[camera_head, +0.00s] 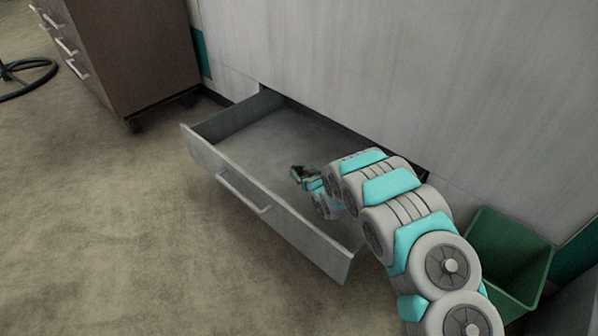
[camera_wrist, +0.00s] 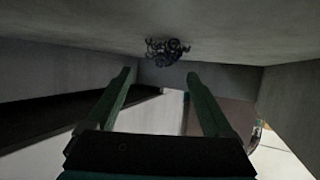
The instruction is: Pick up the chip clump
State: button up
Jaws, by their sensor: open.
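The chip clump (camera_wrist: 168,50) is a small dark tangle of curls. In the wrist view it lies on the grey drawer floor, near a drawer wall, just beyond my fingertips. My gripper (camera_wrist: 160,75) is open, with its two green fingers apart and nothing between them. The clump appears above the gap between the fingers in that picture, apart from them. In the head view my gripper (camera_head: 303,175) is low inside the open drawer (camera_head: 265,220). I cannot make out the clump in the head view; my arm hides part of the drawer.
Drawer walls rise around my gripper, and the front panel has a bar handle (camera_head: 243,192). A green bin (camera_head: 510,255) stands to the right of the drawer. A brown cabinet (camera_head: 140,50) stands at the upper left. The carpet in front is clear.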

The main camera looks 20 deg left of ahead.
aim_at(299, 168)
jog(key=x, duration=0.3)
jog(key=shift+a+f+b, duration=0.2)
jog(key=shift+a+b, duration=0.2)
jog(key=shift+a, duration=0.15)
jog(key=shift+w+a+f, duration=0.15)
jog(key=shift+w+f, duration=0.05)
jog(key=shift+f, duration=0.05)
jog(key=shift+w+a, duration=0.1)
jog(key=shift+w, duration=0.1)
jog(key=shift+c, duration=0.3)
grip_shut()
